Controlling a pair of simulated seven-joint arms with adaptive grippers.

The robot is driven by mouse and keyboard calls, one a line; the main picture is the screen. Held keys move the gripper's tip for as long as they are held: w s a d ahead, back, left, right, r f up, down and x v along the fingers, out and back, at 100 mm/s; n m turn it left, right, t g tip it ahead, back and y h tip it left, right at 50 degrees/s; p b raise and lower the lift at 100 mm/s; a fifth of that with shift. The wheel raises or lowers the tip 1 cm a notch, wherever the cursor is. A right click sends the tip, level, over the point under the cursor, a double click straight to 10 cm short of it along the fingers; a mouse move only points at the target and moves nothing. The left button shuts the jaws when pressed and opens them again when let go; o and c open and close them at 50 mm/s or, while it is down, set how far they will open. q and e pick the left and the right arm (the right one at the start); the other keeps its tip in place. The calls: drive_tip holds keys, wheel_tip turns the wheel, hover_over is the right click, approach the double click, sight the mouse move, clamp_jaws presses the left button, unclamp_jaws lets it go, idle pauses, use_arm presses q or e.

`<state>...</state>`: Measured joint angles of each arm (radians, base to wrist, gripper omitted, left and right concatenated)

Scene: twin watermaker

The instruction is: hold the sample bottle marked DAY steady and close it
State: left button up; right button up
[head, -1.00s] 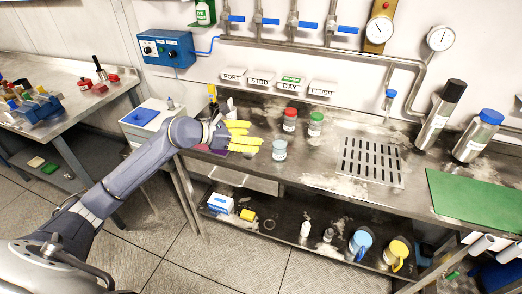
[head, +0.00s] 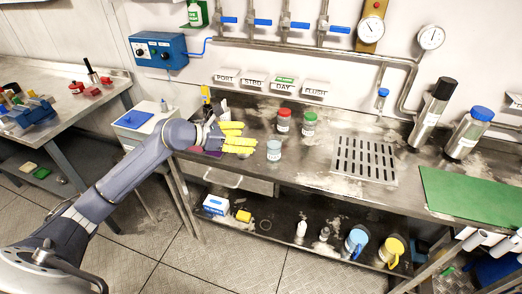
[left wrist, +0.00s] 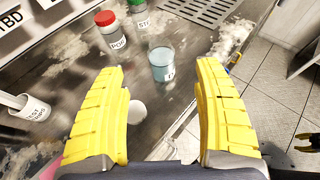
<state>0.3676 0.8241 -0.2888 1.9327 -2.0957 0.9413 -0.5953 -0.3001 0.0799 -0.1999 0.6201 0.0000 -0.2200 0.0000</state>
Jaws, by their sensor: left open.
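The DAY sample bottle (head: 274,150) stands upright and uncapped on the steel bench, with pale blue contents. In the left wrist view the bottle (left wrist: 161,66) shows part of a label starting with D. My left gripper (head: 248,137) is open and empty, its yellow fingers pointing right towards the bottle. The bottle appears beyond the fingertips, apart from them. A white round disc, perhaps the cap (left wrist: 136,112), lies on the bench between the fingers in that view. A small dark and yellow shape (left wrist: 308,142) at its right edge may be my right gripper; its state is unclear.
A red-capped bottle (head: 283,120) and a green-capped bottle (head: 309,124) stand behind the DAY bottle. A white cup (left wrist: 30,108) stands left of the fingers. A drain grate (head: 364,160) and green mat (head: 465,192) lie right. The bench before the grate is clear.

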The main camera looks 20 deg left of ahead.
use_arm(q)
drive_tip(key=w+d+r+m+g+y, duration=0.1)
drive_tip(key=w+d+r, duration=0.4)
drive_tip(key=r, duration=0.3)
drive_tip(key=w+d+r+m+g, duration=0.1)
drive_tip(key=w+d+r, duration=0.4)
drive_tip(key=d+r, duration=0.15)
drive_tip(key=s+a+f+n+g+y, duration=0.2)
drive_tip(key=a+f+n+g+y, duration=0.2)
drive_tip(key=a+n, duration=0.3)
drive_tip(key=s+a+f+n+g+y, duration=0.2)
drive_tip(key=a+f+n+g+y, duration=0.2)
drive_tip(key=a+n, duration=0.3)
drive_tip(key=shift+s+a+f, duration=0.15)
drive_tip(key=shift+a+f, duration=0.35)
drive_tip(key=shift+a, duration=0.35)
